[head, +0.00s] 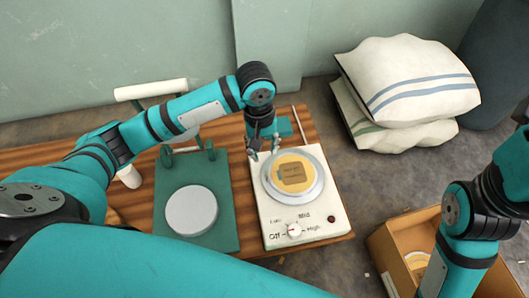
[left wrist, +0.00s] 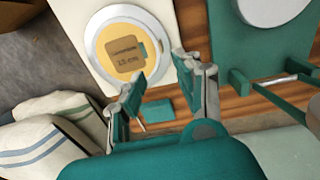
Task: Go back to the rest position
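My left gripper (head: 265,153) is above the back edge of a white heater unit (head: 318,225). In the left wrist view its two fingers (left wrist: 159,67) are spread apart with nothing between them. A yellow disc with a brown square label (head: 292,174) lies on the unit's round silver plate (head: 320,185), just in front of the fingers. It also shows in the left wrist view (left wrist: 124,45). My right arm (head: 468,225) comes in at the right; its gripper is out of the frame.
A green press base (head: 225,238) with a pale round plate (head: 191,210) stands left of the heater on the wooden table (head: 35,157). A cardboard box (head: 392,262) is on the floor at lower right. Striped sacks (head: 410,80) are stacked behind, near the wall.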

